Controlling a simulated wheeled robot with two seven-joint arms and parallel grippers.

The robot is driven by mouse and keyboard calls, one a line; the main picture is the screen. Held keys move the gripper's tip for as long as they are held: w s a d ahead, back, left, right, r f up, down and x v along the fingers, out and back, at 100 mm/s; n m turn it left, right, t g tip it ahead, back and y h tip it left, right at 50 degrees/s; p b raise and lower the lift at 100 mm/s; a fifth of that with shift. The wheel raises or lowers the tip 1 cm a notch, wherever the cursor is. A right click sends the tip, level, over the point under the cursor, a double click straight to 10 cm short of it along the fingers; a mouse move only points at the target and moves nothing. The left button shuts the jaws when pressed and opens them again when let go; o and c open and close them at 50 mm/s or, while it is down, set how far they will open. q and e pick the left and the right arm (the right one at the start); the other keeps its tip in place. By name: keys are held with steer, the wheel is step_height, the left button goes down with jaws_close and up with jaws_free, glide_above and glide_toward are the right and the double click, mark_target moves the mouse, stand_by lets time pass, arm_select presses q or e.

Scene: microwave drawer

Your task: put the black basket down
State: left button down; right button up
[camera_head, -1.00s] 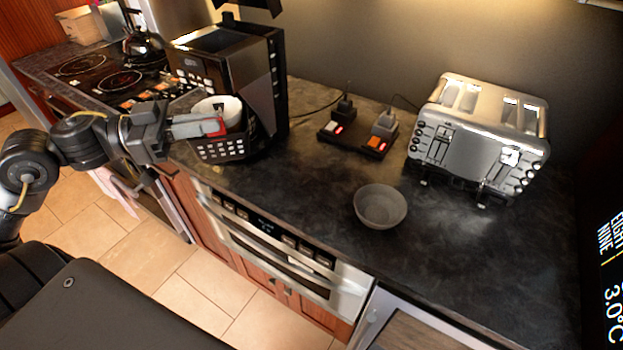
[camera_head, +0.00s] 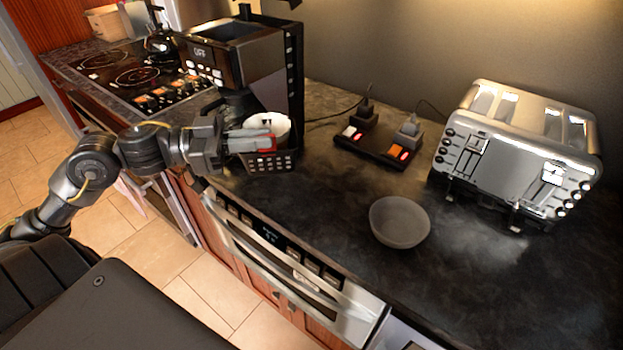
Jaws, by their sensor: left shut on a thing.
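The black basket (camera_head: 272,162) is at the front of the coffee machine, at the counter's edge side. It has a grid of holes in its wall and a white cup-like thing (camera_head: 268,122) inside. My left gripper (camera_head: 272,143) reaches in from the left and is shut on the basket at its near upper side. The fingers cover part of the rim. The basket looks upright; I cannot tell whether its bottom touches the counter (camera_head: 320,205). My right gripper is not in view.
The black coffee machine (camera_head: 243,55) stands right behind the basket. A grey bowl (camera_head: 399,223), a power strip (camera_head: 375,146) with plugs and a silver toaster (camera_head: 515,155) stand to the right. The counter between basket and bowl is clear. A stove (camera_head: 135,75) is at the left.

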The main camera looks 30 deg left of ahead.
mark_target(295, 167)
arm_select(q)
steer(key=w+d+f, duration=0.1)
steer(key=d, duration=0.1)
steer(key=w+d+f, duration=0.1)
steer(key=w+d, duration=0.1)
steer(key=shift+w+d+f+p, duration=0.1)
steer(key=shift+w+f+p, duration=0.1)
steer(key=shift+p, duration=0.2)
steer(key=f, duration=0.1)
steer(key=w+d+f, duration=0.2)
steer(key=f, duration=0.1)
steer(key=shift+d, duration=0.15)
steer(key=shift+w+d+f, duration=0.25)
steer(key=shift+d+f, duration=0.15)
steer(key=shift+f, duration=0.2)
step_height(295, 167, down, 3)
steer(key=shift+w+d+f, duration=0.1)
steer(key=shift+f, duration=0.1)
steer(key=shift+f, duration=0.2)
steer(key=c, duration=1.5)
jaws_free()
steer(key=shift+c, duration=0.2)
